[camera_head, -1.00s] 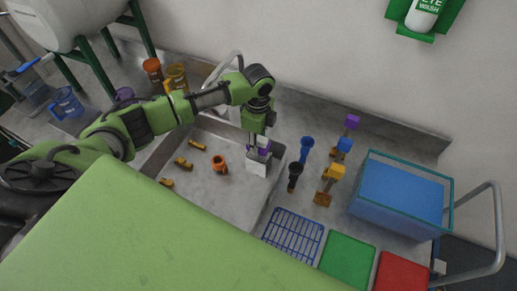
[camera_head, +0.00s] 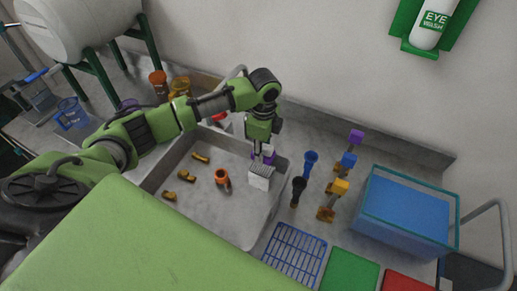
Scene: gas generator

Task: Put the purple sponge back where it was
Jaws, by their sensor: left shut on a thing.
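My left gripper (camera_head: 263,152) points down at the right side of the sink. It is shut on the purple sponge (camera_head: 270,158), of which only small bits show around the fingers. A small white holder (camera_head: 261,178) hangs at the sink's right wall, just below the sponge. The sponge is right above or at the holder's top; I cannot tell whether it is inside. My right gripper is out of view.
The sink (camera_head: 215,212) holds an orange fitting (camera_head: 222,178) and several small brass pieces. Blue (camera_head: 310,162) and black (camera_head: 298,191) upright items and colored brushes stand to the right, near a blue bin (camera_head: 405,215) and a blue rack (camera_head: 294,254).

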